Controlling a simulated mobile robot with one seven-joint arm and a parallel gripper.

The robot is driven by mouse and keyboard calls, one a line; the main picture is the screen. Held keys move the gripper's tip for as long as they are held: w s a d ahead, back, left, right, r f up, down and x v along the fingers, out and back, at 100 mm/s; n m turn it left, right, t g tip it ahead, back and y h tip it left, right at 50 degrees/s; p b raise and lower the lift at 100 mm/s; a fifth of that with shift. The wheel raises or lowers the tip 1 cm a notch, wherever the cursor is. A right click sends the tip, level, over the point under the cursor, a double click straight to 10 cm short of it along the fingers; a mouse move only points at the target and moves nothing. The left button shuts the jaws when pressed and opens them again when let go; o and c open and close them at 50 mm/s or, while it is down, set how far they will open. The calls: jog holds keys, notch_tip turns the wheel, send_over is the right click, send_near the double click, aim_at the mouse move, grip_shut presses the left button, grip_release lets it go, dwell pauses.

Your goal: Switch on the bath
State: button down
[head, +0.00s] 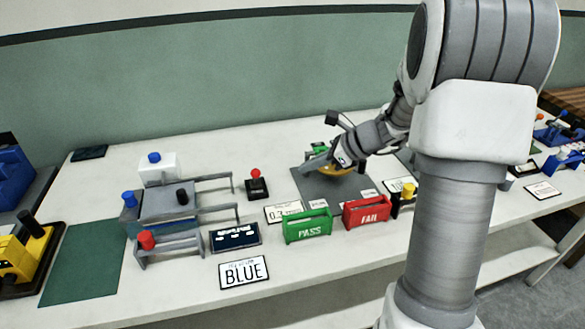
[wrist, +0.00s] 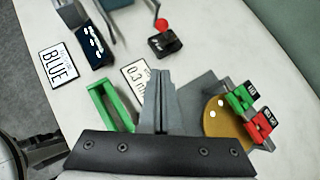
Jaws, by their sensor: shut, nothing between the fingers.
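A small black box with a red ball-topped lever (head: 257,184) stands on the white table; in the wrist view it (wrist: 164,43) is beyond my fingertips. I cannot tell whether its lever is on or off. A grey bench unit (head: 165,205), possibly the bath, stands left of it with blue, black and red knobs and metal rails. A dark panel with white writing (head: 234,237) lies in front of the unit. My gripper (head: 308,165) is shut and empty, right of the lever box, over a grey mat; its fingers also show in the wrist view (wrist: 160,76).
A green PASS bin (head: 308,230) and a red FAIL bin (head: 367,214) stand at the table's front. A yellow disc (wrist: 222,118) is beside my fingers. A BLUE card (head: 243,273) and a 0.3 card (head: 283,213) lie flat. The table behind the lever box is clear.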

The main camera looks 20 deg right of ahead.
aim_at(256, 177)
jog(key=b+x, duration=0.1)
jog(key=x, duration=0.8)
jog(key=shift+s+f+b, duration=0.1)
jog(key=shift+f+b, duration=0.05)
jog(key=shift+b, duration=0.2)
jog(key=shift+w+a+r, duration=0.15)
jog(key=shift+w+a, duration=0.45)
jog(key=shift+a, duration=0.2)
jog(key=shift+w+a+r, duration=0.15)
jog(key=shift+w+a, duration=0.4)
jog(key=shift+a, duration=0.2)
jog(key=shift+r+p, duration=0.15)
jog(key=shift+p, duration=0.3)
jog(key=shift+w+g+p, duration=0.15)
jog(key=shift+g+p, duration=0.15)
jog(key=shift+p, duration=0.45)
jog(key=shift+w+r+m+g+p, duration=0.4)
jog(key=shift+g+p, duration=0.2)
jog(key=shift+p, duration=2.15)
